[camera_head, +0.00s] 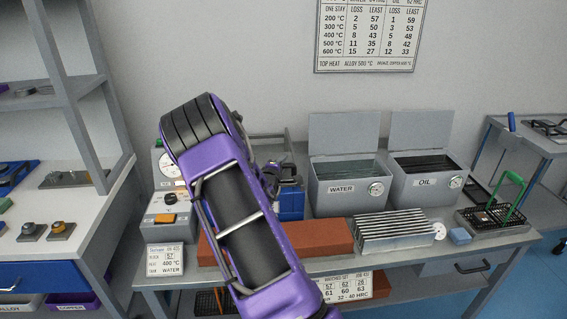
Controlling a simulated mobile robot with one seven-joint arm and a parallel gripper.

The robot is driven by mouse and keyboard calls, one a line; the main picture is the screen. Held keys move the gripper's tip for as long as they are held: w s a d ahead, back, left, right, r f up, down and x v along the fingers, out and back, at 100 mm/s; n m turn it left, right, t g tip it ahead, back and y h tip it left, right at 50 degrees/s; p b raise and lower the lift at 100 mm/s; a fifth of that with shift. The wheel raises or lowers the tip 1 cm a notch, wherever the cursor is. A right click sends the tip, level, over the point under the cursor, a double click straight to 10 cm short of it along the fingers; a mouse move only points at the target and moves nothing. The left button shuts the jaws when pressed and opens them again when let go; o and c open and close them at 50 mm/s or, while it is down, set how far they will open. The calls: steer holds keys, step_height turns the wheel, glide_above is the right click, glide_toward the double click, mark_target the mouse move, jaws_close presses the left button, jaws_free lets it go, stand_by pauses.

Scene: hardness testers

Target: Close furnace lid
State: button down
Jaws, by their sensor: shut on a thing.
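My purple arm crosses the middle of the view and hides much of the bench's left half. My gripper (286,176) is at the arm's far end, just right of the wrist. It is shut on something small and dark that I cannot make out. Behind and below it is a partly hidden unit with a blue front (291,205) and grey upright parts, which may be the furnace. I cannot tell the lid's angle, because the arm covers it.
The WATER tank (345,196) and the OIL tank (427,188) stand right of the gripper with lids raised. A ribbed metal rack (393,230) and reddish brick slab (325,238) lie in front. A wire basket with green handle (508,205) is far right. Shelving stands left.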

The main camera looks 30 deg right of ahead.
steer(key=shift+s+f, duration=0.15)
steer(key=c, duration=1)
jaws_free()
steer(key=shift+c, duration=0.2)
steer(key=shift+a, duration=0.1)
steer(key=p+v, duration=0.2)
steer(key=v, duration=1.5)
steer(key=shift+s, duration=0.25)
steer(key=shift+a, duration=0.1)
